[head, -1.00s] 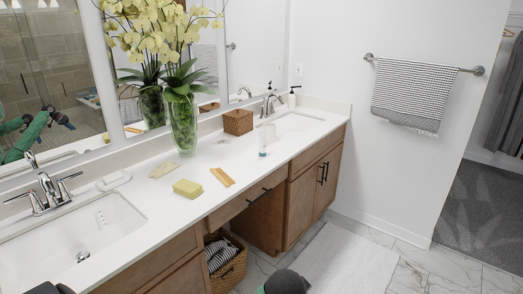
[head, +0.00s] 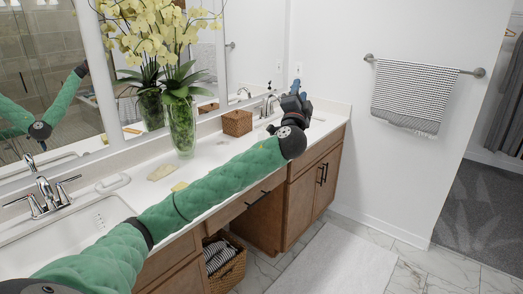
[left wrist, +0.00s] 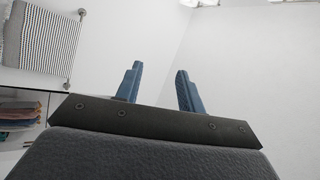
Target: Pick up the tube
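My left arm reaches from the bottom left across the counter in the head view. Its gripper (head: 297,92) is raised over the far end of the counter, near the far sink. In the left wrist view the two blue fingers (left wrist: 160,85) stand apart with nothing between them, against a plain white wall. The tube is not visible in either current view. In the earlier head frame a small white and teal tube stands on the counter in front of the far sink; my left forearm and wrist now cover that spot. My right gripper is not in view.
The white counter (head: 215,152) holds a glass vase of orchids (head: 181,130), a wicker box (head: 237,122), a pale bar (head: 162,171) and a partly covered yellow block (head: 180,186). A mirror stands behind. A striped towel (head: 414,95) hangs right.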

